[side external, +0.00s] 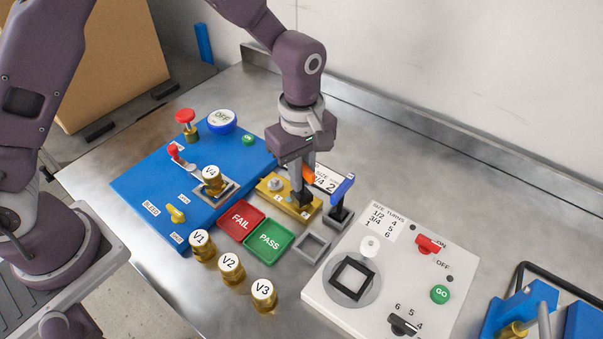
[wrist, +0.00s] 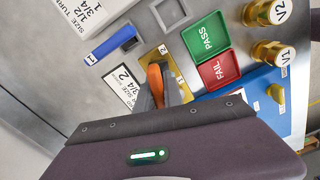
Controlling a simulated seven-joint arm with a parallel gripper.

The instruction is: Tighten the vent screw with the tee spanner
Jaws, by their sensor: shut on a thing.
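My gripper (side external: 305,193) is low over the brass-coloured block (side external: 268,195), its jaws shut on an orange handle (side external: 309,175). In the wrist view the orange handle (wrist: 156,82) sits between the fingers (wrist: 160,96); its lower end is hidden, so I cannot tell whether it is the tee spanner. A blue tee-shaped handle (side external: 343,187) marked 1 stands upright in a dark square holder, apart from my gripper; it also shows in the wrist view (wrist: 110,44). A grey round screw-like head (side external: 276,184) is on the brass block. I cannot tell which part is the vent screw.
The blue station (side external: 135,185) with valve V4 (side external: 211,178) is at left. Red FAIL (side external: 240,220) and green PASS (side external: 268,241) trays lie in front of the block. Brass valves V1, V2 (side external: 230,267) and V3 stand nearby. A white control panel (side external: 400,270) is at right.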

